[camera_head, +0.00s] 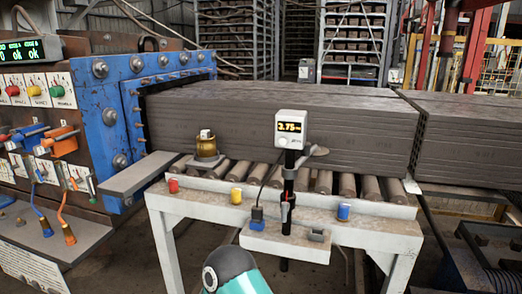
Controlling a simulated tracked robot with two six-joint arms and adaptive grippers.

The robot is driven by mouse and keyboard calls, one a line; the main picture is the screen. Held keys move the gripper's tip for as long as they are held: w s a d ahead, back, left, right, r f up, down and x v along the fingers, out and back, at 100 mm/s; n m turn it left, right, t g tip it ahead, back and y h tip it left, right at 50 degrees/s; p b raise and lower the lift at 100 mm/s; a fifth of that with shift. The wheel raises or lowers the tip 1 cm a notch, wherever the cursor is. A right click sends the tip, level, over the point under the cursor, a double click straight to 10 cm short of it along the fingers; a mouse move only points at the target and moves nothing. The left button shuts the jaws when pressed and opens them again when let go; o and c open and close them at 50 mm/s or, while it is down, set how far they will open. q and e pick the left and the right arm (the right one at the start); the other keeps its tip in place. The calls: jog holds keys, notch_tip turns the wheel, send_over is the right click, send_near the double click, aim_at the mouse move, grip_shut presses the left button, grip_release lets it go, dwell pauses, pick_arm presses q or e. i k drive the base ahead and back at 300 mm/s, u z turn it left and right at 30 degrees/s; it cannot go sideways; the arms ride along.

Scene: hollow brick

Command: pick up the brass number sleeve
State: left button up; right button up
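Neither of my grippers is in view. Only a teal and dark grey rounded part of mine shows at the bottom centre, well below and in front of the table.
The table's front ledge (300,200) carries red, yellow and blue buttons. A blue machine frame (108,125) and control panel stand left.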

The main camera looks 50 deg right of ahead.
aim_at(207, 148)
jog(key=z, duration=0.65)
jog(key=i, duration=1)
jog(key=z, duration=0.05)
